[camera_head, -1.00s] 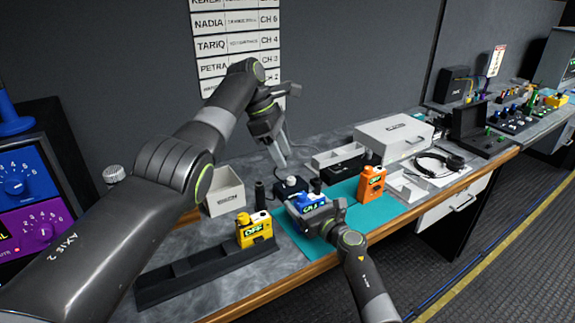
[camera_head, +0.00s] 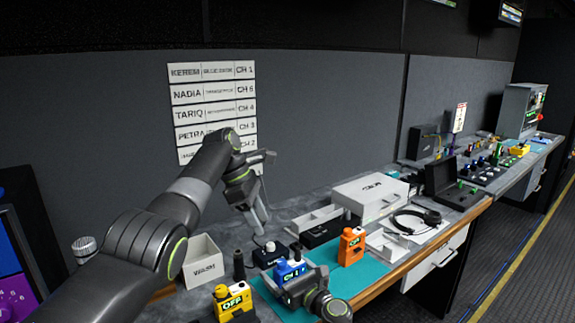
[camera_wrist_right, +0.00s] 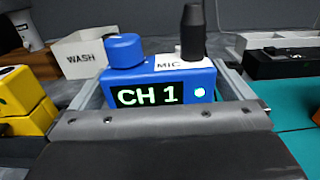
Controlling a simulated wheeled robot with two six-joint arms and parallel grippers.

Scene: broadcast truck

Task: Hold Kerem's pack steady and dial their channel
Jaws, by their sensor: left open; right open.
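The wall chart (camera_head: 213,112) has Kerem in its top row, with blue and CH 1. The blue pack (camera_head: 291,270) stands upright at the teal mat's left part. My left gripper (camera_head: 266,190) is open and empty above the bench, behind the blue pack.
A yellow pack (camera_head: 233,301) reading OFF stands left and an orange pack (camera_head: 351,246) right of the blue one.

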